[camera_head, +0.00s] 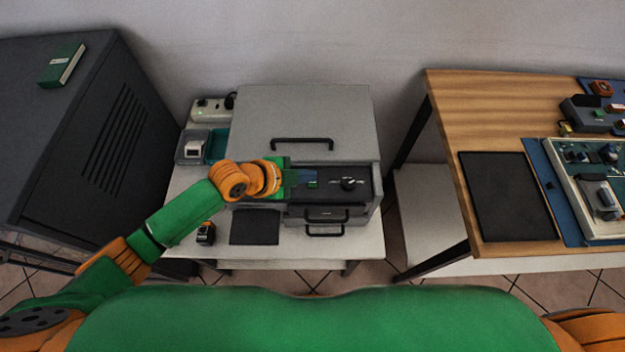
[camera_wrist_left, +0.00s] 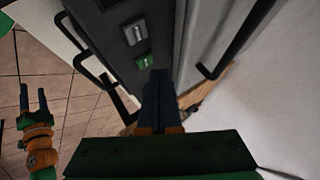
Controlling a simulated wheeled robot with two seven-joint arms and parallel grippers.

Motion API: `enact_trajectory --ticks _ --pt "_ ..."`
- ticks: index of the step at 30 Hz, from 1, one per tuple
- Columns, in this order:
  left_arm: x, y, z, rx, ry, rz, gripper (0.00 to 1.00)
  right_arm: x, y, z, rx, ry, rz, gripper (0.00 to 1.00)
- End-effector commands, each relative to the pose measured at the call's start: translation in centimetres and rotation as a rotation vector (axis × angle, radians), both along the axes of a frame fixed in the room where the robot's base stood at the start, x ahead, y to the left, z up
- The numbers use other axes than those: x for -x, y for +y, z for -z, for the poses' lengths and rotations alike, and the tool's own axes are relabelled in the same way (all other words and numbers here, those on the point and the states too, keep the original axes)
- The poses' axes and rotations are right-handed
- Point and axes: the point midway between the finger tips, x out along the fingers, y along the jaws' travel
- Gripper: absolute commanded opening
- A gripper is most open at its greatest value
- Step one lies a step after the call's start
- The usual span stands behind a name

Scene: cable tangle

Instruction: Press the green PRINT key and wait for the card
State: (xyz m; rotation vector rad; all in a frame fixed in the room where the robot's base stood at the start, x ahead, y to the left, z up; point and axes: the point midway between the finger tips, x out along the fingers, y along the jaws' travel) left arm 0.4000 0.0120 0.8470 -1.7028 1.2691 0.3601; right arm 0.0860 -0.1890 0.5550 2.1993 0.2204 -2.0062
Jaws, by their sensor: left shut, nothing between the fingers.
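The grey machine (camera_head: 305,115) stands on a low white table and has a dark front panel (camera_head: 332,173). The green key (camera_head: 312,184) sits on that panel, left of a round knob (camera_head: 348,183). It also shows in the left wrist view (camera_wrist_left: 143,61), just beyond the fingertips. My left gripper (camera_head: 299,178) is shut and empty, close to the left of the key; I cannot tell whether it touches. Its fingers show together in the wrist view (camera_wrist_left: 160,76). My right gripper (camera_wrist_left: 33,95) shows at the left of the wrist view, fingers apart. I see no card.
The machine has a lid handle (camera_head: 302,142) above the panel and drawer handles (camera_head: 325,229) below it. A black mat (camera_head: 255,227) and a small black device (camera_head: 206,233) lie in front. A dark cabinet (camera_head: 110,125) stands left, and a wooden table (camera_head: 480,110) with devices stands right.

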Motion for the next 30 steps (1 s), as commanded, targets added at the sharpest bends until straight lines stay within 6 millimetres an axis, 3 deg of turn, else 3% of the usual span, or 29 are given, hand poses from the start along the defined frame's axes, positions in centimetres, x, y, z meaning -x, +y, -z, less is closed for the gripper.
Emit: enact_trajectory --ticks 30 --pt "0.0 0.0 1.0 0.0 0.0 0.0 0.0 0.0 0.0 0.7 0.0 0.0 0.0 0.5"
